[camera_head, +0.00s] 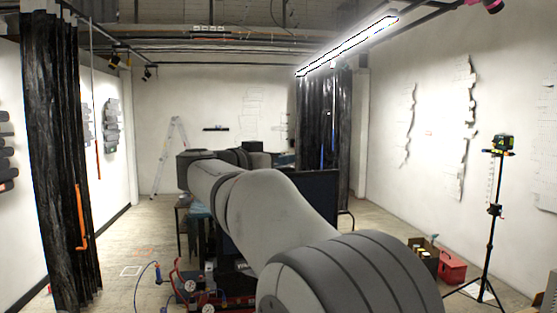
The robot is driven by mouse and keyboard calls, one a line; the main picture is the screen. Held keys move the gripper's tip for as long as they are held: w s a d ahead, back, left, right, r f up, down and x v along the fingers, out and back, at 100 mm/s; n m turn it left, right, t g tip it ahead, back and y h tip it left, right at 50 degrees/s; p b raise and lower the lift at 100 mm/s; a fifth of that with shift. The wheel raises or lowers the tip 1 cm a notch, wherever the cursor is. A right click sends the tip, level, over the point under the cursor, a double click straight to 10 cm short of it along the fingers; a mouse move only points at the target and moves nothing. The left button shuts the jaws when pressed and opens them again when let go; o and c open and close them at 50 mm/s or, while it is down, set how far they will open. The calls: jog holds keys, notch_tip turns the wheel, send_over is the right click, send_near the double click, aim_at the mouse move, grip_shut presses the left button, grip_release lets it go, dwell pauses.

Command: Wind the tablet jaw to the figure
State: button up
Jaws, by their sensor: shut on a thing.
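My grey arm (275,215) reaches from the lower right toward the middle of the room and bends at its far end. My gripper does not show; the arm's far links hide that area. I cannot make out a tablet jaw or its figure. A dark flat panel (312,200) stands upright just right of the arm, partly covered by it.
A red frame with gauges (190,285) and a blue hose stands low in front. A black tripod (493,210) with a green device and a red box (452,267) are at right. Black curtains (62,160) hang left. Floor at left is mostly clear.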

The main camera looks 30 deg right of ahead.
dwell(0.3)
jog(key=o, duration=0.9)
jog(key=shift+o, duration=0.2)
jog(key=shift+a, duration=0.1)
jog(key=b+v, duration=0.2)
jog(key=v, duration=0.5)
jog(key=shift+s+a, duration=0.15)
jog(key=shift+a, duration=0.1)
